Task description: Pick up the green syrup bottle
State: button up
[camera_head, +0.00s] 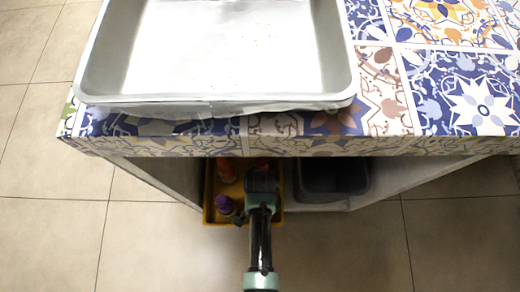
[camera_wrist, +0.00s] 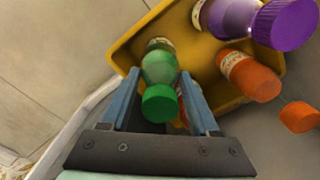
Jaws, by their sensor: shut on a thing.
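The green syrup bottle (camera_wrist: 160,72) has a green cap and a pale label, and it shows in the wrist view inside the yellow crate (camera_wrist: 125,55). My gripper (camera_wrist: 160,85) is shut on it, with one blue-grey finger on each side of the bottle. The bottle's cap points toward the wrist camera. In the head view my gripper (camera_head: 262,180) reaches under the counter into the yellow crate (camera_head: 208,190), and the green bottle is hidden there behind my arm. I cannot tell whether the bottle touches the crate's floor.
A purple bottle (camera_wrist: 235,20) and an orange bottle (camera_wrist: 248,75) lie close to the right of the green one. A reddish bottle is partly hidden behind my right finger. A dark bin (camera_head: 332,180) stands right of the crate. The tiled counter (camera_head: 380,120) with a metal tray (camera_head: 90,70) overhangs.

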grip_shut()
jog(key=shift+r, duration=0.1)
